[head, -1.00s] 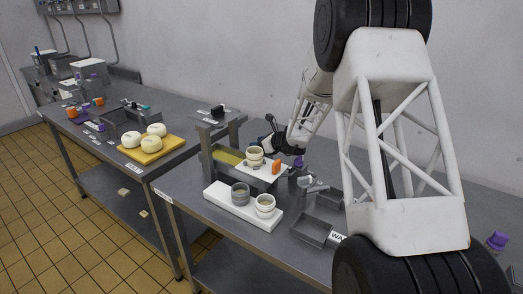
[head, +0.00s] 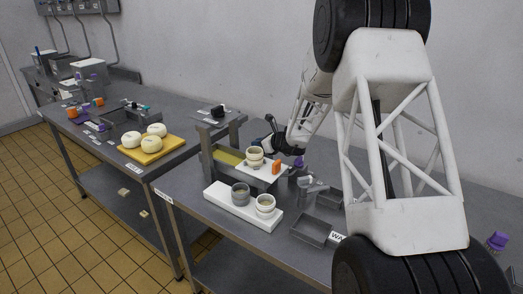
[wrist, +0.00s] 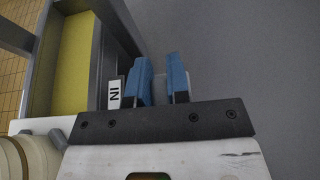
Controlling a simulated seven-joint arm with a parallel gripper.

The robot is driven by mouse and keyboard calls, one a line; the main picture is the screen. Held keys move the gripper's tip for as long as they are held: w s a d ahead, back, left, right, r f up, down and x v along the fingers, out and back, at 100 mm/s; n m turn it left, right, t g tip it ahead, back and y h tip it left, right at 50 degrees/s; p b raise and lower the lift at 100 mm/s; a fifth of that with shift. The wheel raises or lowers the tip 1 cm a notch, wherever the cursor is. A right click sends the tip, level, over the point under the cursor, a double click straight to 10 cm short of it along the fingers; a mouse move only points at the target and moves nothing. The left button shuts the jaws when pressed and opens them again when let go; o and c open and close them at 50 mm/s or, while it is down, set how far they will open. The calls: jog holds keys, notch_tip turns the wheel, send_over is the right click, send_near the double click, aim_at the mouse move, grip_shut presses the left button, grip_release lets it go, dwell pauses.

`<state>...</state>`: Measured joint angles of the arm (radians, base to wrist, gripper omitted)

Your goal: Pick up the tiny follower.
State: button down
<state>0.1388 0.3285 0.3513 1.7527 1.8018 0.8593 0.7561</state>
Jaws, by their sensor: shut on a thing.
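My gripper (wrist: 161,82) shows in the wrist view as two blue fingers with a narrow gap, over the grey table beside a label reading IN. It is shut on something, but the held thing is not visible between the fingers. In the head view my dark gripper (head: 270,140) is behind the white board, near a pale pot. I cannot single out the tiny follower with certainty. A small grey piece (head: 256,168) lies on the board in front of that pot; a grey piece (wrist: 58,138) also shows beside a pale pot in the wrist view.
A cream pot (head: 265,206) and a grey pot (head: 240,194) stand on a front white board. An orange block (head: 276,167) stands close to my gripper. A metal frame rises left of it; open metal trays (head: 318,230) lie to the right. Cheeses stand on a yellow board (head: 172,147).

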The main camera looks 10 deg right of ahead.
jog(key=shift+r, duration=0.1)
jog(key=shift+r, duration=4.95)
jog(key=shift+s, duration=0.1)
jog(key=s+a+r+n+g+y, duration=0.1)
jog(key=s+a+r+n+g, duration=0.1)
jog(key=s, duration=1.2)
jog(key=s+a+r+n+g+y, duration=0.2)
jog(key=s+r, duration=0.1)
jog(key=s, duration=1.2)
jog(key=w+a+f, duration=0.1)
jog(key=w, duration=1.5)
jog(key=shift+f, duration=0.3)
jog(key=shift+a, duration=0.1)
